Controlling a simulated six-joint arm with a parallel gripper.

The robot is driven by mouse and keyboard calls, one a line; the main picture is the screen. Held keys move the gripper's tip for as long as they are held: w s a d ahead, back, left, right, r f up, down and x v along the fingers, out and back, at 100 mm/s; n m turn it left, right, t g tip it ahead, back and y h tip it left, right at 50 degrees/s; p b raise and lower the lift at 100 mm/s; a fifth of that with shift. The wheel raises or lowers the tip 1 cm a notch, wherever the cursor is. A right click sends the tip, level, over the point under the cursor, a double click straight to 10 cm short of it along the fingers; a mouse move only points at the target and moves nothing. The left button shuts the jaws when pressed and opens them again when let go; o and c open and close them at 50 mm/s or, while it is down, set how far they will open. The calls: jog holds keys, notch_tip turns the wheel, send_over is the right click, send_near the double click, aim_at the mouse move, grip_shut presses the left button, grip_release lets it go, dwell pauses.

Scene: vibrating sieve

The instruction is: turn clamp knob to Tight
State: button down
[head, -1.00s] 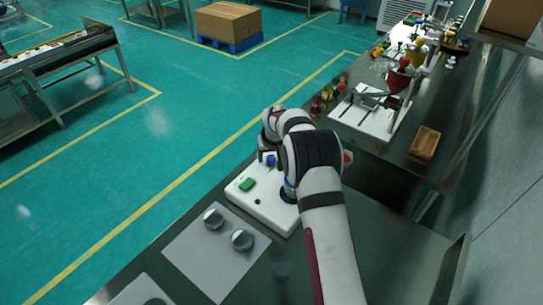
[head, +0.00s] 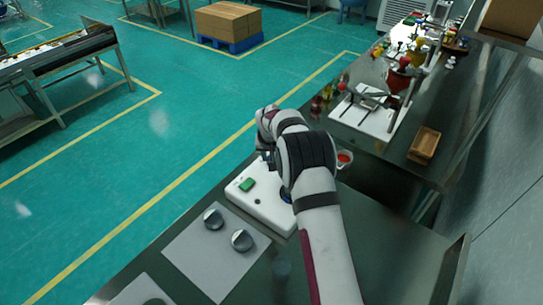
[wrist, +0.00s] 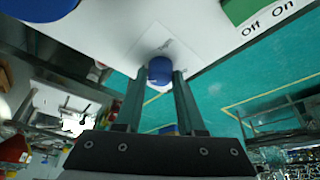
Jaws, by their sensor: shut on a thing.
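The clamp knob (wrist: 160,70) is a small blue cylinder on a corner of the white machine base (head: 270,208). In the wrist view it sits between the fingertips of my gripper (wrist: 159,78), which is shut on it. Small markings beside the knob are too blurred to read. In the head view my arm hides most of the knob and the fingers. A green switch (head: 246,185) stands on the same base, and in the wrist view it has "Off" and "On" printed beside it.
A larger blue part (wrist: 40,8) shows at the top left of the wrist view. Two silver round pieces (head: 213,219) (head: 242,240) stand on a grey sheet (head: 190,250) in front of the base. A small dish with red contents (head: 345,158) lies just right of my arm.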

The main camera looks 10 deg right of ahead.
jog(key=m, duration=0.2)
jog(key=m+h, duration=0.1)
jog(key=m, duration=0.1)
jog(key=m+g+h, duration=0.1)
jog(key=m, duration=0.1)
jog(key=shift+w+a, duration=0.1)
jog(key=shift+a, duration=0.15)
jog(key=m, duration=0.2)
jog(key=m+g+h, duration=0.1)
jog(key=m, duration=0.1)
jog(key=shift+w+m, duration=0.2)
jog(key=shift+m, duration=0.2)
jog(key=shift+s+m+g, duration=0.1)
jog(key=shift+m+g, duration=0.2)
jog(key=shift+m, duration=0.1)
jog(key=c, duration=0.5)
grip_release()
